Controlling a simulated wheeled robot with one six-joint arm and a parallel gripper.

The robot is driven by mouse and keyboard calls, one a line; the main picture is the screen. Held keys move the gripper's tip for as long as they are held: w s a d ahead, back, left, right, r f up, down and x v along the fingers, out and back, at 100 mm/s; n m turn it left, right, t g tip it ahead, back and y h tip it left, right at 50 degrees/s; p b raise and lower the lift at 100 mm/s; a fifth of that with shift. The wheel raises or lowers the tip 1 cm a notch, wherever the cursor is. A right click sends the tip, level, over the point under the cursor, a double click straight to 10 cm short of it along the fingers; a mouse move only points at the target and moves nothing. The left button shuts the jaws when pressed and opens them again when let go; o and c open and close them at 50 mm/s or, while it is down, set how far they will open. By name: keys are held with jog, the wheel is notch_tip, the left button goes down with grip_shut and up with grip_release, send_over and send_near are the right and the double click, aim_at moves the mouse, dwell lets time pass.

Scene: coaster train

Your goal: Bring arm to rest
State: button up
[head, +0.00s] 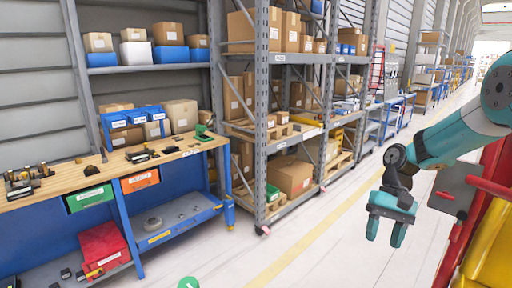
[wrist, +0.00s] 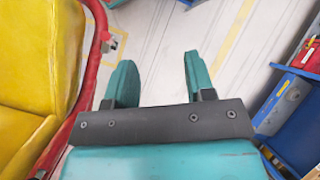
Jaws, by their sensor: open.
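My gripper (head: 386,232) hangs at the right of the head view, at the end of my teal arm. Its two teal fingers point down, apart and empty, over the white floor. In the wrist view my gripper (wrist: 156,85) shows its two fingers spread with only floor between them. The arm comes in from the right edge of the head view and bends at a dark joint above the gripper. Nothing touches the fingers.
A wooden-topped workbench (head: 108,172) with small parts and bins stands at left. Tall shelving (head: 262,120) with boxes stands behind it. A yellow seat (wrist: 38,55) with a red frame (wrist: 95,55) is close beside the gripper. The aisle floor (head: 330,235) is open.

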jog(key=s+a+r+n+t+b, duration=0.2)
jog(key=s+a+r+n, duration=0.3)
jog(key=s+a+r, duration=0.5)
jog(key=s+a+f+n+t+b, duration=0.1)
jog(key=s+a+n, duration=0.3)
jog(key=s, duration=1)
jog(key=shift+s+a+n+t+y, duration=0.15)
jog(key=shift+a+n+t+y, duration=0.2)
jog(key=shift+a+t, duration=0.65)
